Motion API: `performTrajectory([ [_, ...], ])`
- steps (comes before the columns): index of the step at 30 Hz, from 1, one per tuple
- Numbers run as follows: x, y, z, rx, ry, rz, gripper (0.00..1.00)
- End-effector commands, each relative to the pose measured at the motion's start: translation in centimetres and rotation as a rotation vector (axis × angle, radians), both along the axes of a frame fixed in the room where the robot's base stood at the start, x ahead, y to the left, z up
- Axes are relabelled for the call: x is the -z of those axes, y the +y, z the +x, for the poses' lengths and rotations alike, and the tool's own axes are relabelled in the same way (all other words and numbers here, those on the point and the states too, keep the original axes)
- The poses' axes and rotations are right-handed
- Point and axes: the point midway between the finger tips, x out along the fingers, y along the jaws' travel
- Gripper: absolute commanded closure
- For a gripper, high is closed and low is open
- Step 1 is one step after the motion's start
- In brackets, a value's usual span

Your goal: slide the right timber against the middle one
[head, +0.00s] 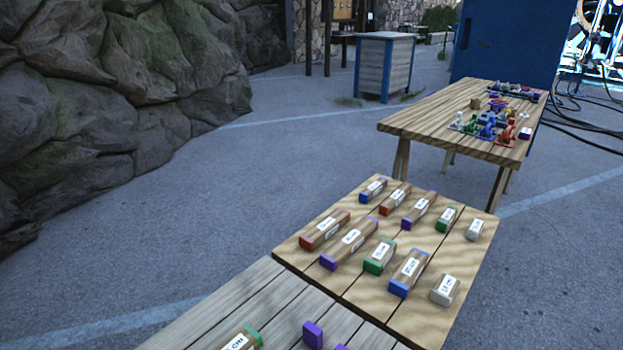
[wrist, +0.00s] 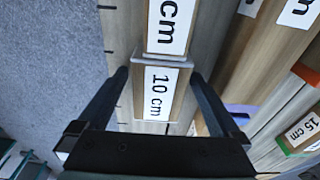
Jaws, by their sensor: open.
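In the wrist view, a short wooden timber labelled "10 cm" (wrist: 158,92) with a pale grey end lies between my fingers. A second timber with a label ending in "cm" (wrist: 168,25) lies end to end with it, farther up the picture; whether they touch is hard to tell. My gripper (wrist: 160,76) is open, with one black finger on each side of the 10 cm timber and a gap visible beside it. I cannot tell from these views which timbers are the right and middle ones. My gripper is not in the head view.
In the wrist view, a larger labelled timber (wrist: 265,50), a purple end (wrist: 240,112) and a "15 cm" timber (wrist: 303,130) lie to the right. Dark tick marks line the left board edge. The head view shows a table (head: 375,290) with several coloured-end timbers and a grey plank table (head: 225,308).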

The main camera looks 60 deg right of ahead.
Motion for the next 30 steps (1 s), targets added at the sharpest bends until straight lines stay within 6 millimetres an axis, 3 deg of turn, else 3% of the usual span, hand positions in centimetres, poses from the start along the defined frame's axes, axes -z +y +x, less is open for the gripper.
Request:
performTrajectory([
  [10,-1.3,-0.2,0.1,0.004,-0.004,-0.008,0.0],
  [24,-10.7,1.1,0.3,0.002,-0.003,-0.006,0.0],
  [30,-12.7,1.4,0.3,0.001,-0.002,-0.004,0.0],
])
